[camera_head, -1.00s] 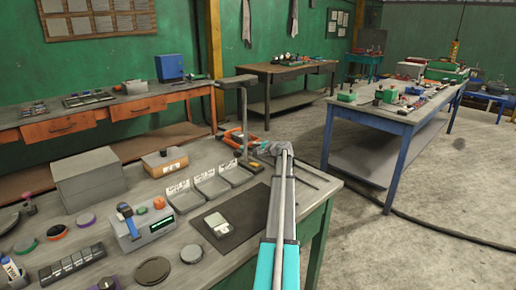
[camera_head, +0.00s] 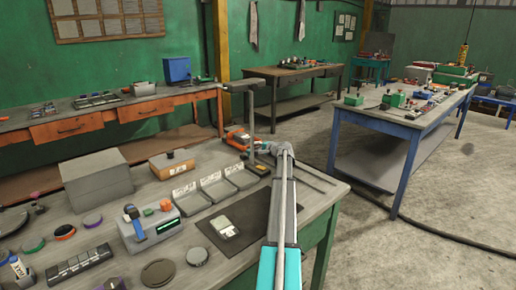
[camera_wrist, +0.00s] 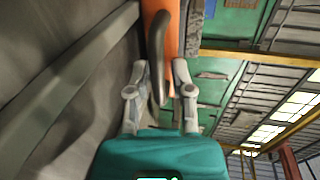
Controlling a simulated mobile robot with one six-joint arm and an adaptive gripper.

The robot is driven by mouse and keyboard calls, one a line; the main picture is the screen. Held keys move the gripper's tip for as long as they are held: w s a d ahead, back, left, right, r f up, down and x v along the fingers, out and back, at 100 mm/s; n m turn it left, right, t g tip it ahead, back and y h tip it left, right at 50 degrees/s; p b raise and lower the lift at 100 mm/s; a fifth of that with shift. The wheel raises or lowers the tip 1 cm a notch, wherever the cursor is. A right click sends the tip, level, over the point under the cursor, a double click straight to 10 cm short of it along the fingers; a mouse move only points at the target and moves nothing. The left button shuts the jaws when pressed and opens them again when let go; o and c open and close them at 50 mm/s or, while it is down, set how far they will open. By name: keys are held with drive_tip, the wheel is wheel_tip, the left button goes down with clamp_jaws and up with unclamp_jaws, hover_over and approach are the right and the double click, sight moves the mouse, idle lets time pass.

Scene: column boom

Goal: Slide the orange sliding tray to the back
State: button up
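The orange sliding tray (camera_head: 237,138) is at the far end of the near workbench, by the foot of a grey post. It is small and partly hidden there. My gripper (camera_head: 257,148) is just to its right, reaching in from the front. In the wrist view the tray is an orange strip (camera_wrist: 173,40) at the top, with a dark grey curved handle (camera_wrist: 157,60) in front of it. The handle lies between the two fingers of my gripper (camera_wrist: 160,75). The fingers stand apart, with a visible gap on the right side of the handle.
The grey post (camera_head: 249,115) with a top arm rises beside the tray. Grey open bins (camera_head: 215,187) stand in front of it. A wooden box (camera_head: 172,164) and a large grey box (camera_head: 97,180) are to the left. The bench's right edge is close to my arm.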

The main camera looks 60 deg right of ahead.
drive_tip(key=shift+s, duration=0.1)
drive_tip(key=shift+s+a, duration=0.25)
drive_tip(key=shift+s, duration=0.45)
drive_tip(key=p+v, duration=0.1)
drive_tip(key=v, duration=0.7)
drive_tip(key=p+v, duration=0.2)
drive_tip(key=v, duration=0.6)
drive_tip(key=shift+f, duration=0.2)
drive_tip(key=shift+s+a+r, duration=0.1)
drive_tip(key=shift+s, duration=0.45)
